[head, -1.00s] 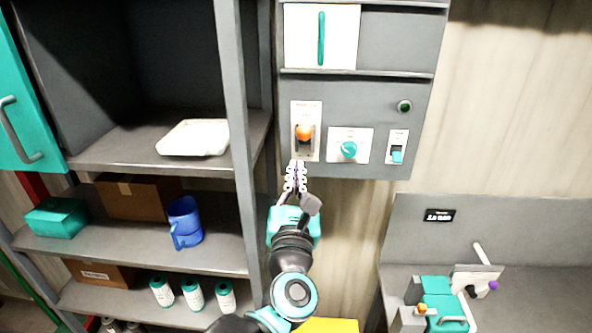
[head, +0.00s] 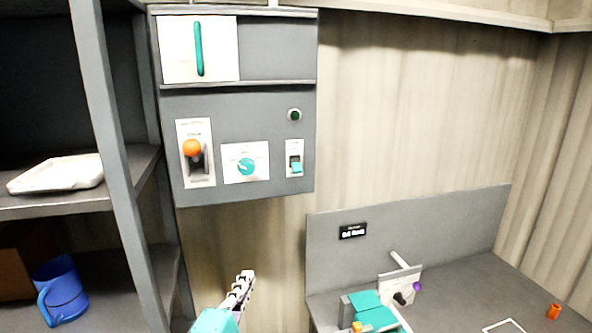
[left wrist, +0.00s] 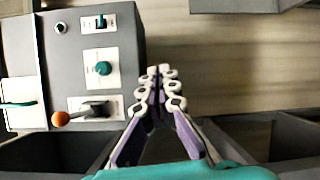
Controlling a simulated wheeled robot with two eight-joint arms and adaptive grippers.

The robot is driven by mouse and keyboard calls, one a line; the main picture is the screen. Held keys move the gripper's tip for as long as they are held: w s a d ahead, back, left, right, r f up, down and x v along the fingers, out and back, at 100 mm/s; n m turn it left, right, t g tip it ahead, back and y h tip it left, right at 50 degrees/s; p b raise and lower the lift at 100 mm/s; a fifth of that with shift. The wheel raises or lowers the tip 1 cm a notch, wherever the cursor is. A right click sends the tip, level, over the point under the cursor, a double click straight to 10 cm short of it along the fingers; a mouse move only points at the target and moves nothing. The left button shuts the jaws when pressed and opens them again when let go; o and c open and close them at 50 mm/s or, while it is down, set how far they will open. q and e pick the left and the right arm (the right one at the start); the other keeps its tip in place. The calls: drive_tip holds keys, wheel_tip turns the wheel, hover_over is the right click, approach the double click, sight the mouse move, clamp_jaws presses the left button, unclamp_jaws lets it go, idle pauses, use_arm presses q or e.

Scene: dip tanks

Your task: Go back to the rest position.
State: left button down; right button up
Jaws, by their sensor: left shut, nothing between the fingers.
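My left gripper (head: 242,283) is at the lower middle of the head view, below the grey control panel (head: 235,103) and apart from it. It is shut and empty. In the left wrist view its fingers (left wrist: 160,80) are together, with the panel (left wrist: 125,28) to their left. The panel carries a lever with an orange knob (head: 191,148), a teal rotary knob (head: 246,166), a teal rocker switch (head: 296,166) and a dark green button (head: 294,115). The orange knob also shows in the left wrist view (left wrist: 60,118). My right gripper is not in view.
A grey shelf (head: 118,160) stands at the left with a white tray (head: 58,173) and a blue mug (head: 61,290). A grey bench (head: 455,273) at the right holds a teal and grey fixture (head: 366,300) and a small orange cup (head: 553,311). The wall between is bare.

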use_arm(q)
drive_tip(key=s+f+m+g+b, duration=0.25)
drive_tip(key=f+m+b, duration=0.2)
drive_tip(key=f, duration=0.65)
drive_tip(key=s+f+m+g+b, duration=0.2)
drive_tip(key=f+m+g+b, duration=0.3)
drive_tip(key=f, duration=0.7)
drive_tip(key=s+a+f+m+g+y+b, duration=0.1)
drive_tip(key=s+a+f+m+b, duration=0.1)
drive_tip(key=f, duration=0.6)
drive_tip(key=s+a+f+m+g+y+b, duration=0.2)
drive_tip(key=s+a+f+m, duration=0.3)
drive_tip(key=f, duration=0.4)
drive_tip(key=shift+s+a+m+b, duration=0.25)
drive_tip(key=shift+s+m+b, duration=0.4)
drive_tip(key=shift+b, duration=0.05)
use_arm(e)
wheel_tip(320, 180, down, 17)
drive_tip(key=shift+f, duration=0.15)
